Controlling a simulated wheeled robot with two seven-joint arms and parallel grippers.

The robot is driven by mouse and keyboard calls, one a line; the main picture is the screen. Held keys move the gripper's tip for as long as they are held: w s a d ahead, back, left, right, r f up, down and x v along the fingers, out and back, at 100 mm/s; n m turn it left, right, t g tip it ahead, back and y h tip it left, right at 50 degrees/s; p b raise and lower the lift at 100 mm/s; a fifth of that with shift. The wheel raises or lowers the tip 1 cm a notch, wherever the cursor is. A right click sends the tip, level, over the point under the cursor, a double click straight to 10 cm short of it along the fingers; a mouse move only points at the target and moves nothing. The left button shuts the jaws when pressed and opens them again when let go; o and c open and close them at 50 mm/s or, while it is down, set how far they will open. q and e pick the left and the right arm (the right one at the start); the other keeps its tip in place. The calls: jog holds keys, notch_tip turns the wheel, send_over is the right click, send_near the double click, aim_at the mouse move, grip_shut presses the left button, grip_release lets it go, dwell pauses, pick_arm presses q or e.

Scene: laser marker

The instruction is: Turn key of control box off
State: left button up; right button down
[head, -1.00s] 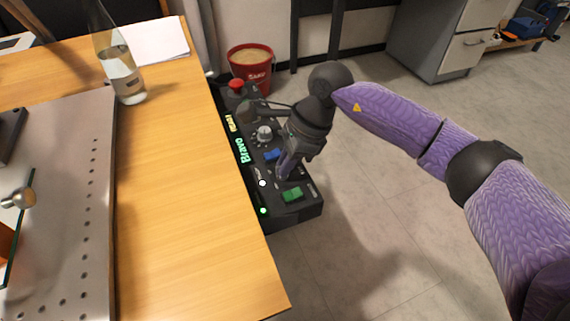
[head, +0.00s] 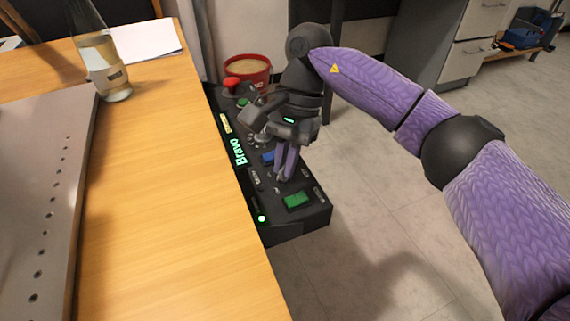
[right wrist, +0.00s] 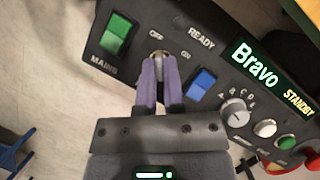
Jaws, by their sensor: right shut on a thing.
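The black control box (head: 310,214) stands beside the table's right edge in the head view, its lit "Bravo" sign facing up. In the right wrist view, the key (right wrist: 160,58) is a small metal piece between the OFF and ON labels, mostly hidden by the fingers. My right gripper (right wrist: 160,66) is shut on the key, its purple fingers pointing at the panel. It also shows over the box in the head view (head: 283,176). My left gripper is in neither view.
Close to the fingers are a green MAINS switch (right wrist: 117,35), a blue switch (right wrist: 200,84) and a grey dial (right wrist: 235,113). A red button (head: 231,83) is at the box's far end. The wooden table (head: 160,190) carries a bottle (head: 103,70) and a metal plate.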

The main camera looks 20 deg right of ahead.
jog(key=shift+f+n+b, duration=0.1)
jog(key=shift+n+b, duration=0.25)
jog(key=shift+n, duration=0.15)
dwell(0.3)
jog(key=c, duration=0.7)
grip_release()
jog(key=shift+c, duration=0.2)
